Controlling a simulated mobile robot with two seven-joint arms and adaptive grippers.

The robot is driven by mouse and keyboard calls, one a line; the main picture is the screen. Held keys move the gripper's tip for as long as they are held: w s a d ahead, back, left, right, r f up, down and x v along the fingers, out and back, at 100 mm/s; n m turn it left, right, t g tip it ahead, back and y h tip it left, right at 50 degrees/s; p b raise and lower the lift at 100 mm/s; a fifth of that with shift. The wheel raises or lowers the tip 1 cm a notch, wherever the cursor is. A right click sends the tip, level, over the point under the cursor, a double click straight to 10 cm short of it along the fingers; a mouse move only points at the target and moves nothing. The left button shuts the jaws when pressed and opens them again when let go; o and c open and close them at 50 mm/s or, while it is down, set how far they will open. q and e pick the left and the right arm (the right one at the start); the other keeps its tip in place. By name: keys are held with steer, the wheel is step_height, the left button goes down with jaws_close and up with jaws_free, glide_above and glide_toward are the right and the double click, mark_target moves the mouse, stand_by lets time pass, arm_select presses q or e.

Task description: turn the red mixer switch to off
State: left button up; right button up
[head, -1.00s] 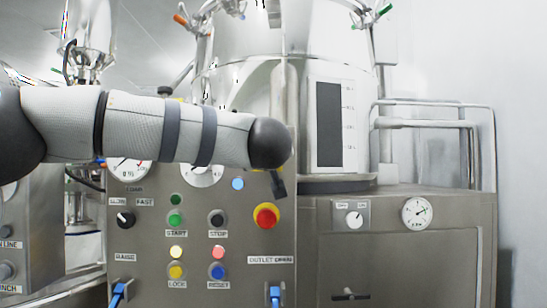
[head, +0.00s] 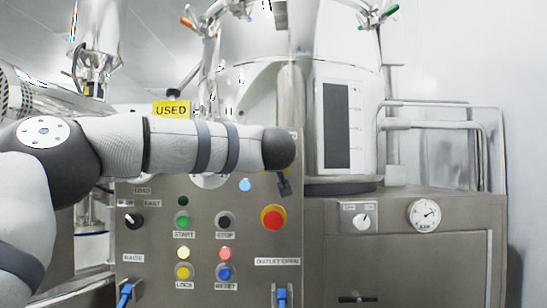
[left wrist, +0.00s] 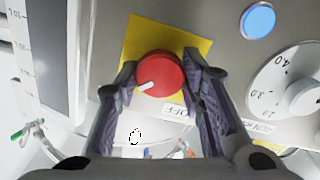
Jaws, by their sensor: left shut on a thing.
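The red mixer switch (left wrist: 160,70) is a round red knob with a white pointer mark, on a yellow plate (left wrist: 145,30) on the grey panel. My left gripper (left wrist: 158,80) is shut on it, one dark finger on each side. The white mark points to the lower left in the left wrist view. An OFF label (left wrist: 174,112) lies just below right of the knob, upside down. In the head view my left arm hides the switch, and only a dark finger of the gripper (head: 284,186) shows below it. My right gripper is not in view.
A red emergency-type button (head: 273,217) on a yellow ring sits just below the gripper. A blue button (head: 245,185) and a dial (left wrist: 290,85) are close by. A small white knob (head: 362,221) and gauge (head: 425,214) are to the right. Metal rails (head: 440,105) stand behind.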

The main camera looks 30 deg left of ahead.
arm_select(q)
steer(key=shift+n, duration=8.8)
steer(key=shift+n, duration=0.3)
steer(key=o, duration=1.1)
steer(key=shift+o, duration=0.2)
